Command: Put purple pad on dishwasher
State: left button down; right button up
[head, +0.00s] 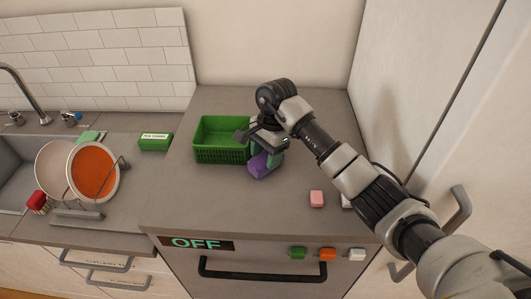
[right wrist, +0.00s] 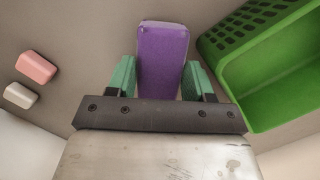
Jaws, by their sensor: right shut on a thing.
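The purple pad (head: 258,165) is between the green-tipped fingers of my right gripper (head: 266,155), just right of the green basket. In the right wrist view, the pad (right wrist: 162,55) stands out past the fingers of the gripper (right wrist: 160,82), which is shut on it. The dishwasher (head: 215,222) has a grey top and a front panel that reads OFF. The pad is over or on this top; I cannot tell whether it touches. My left gripper is not in view.
The green basket (head: 222,155) stands at the back left of the top; its inside looks empty in the right wrist view (right wrist: 290,70). A pink block (head: 316,198) and a white block (head: 347,201) lie at the front right. Left are plates (head: 95,172), a sink and a green box (head: 155,142).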

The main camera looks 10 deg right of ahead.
aim_at(265, 158)
jog(key=shift+f+b, duration=0.3)
jog(key=o, duration=0.8)
jog(key=shift+o, duration=0.2)
jog(key=o, duration=0.5)
jog(key=shift+r+p, duration=1.45)
jog(key=shift+r, duration=2.1)
jog(key=shift+f, duration=0.1)
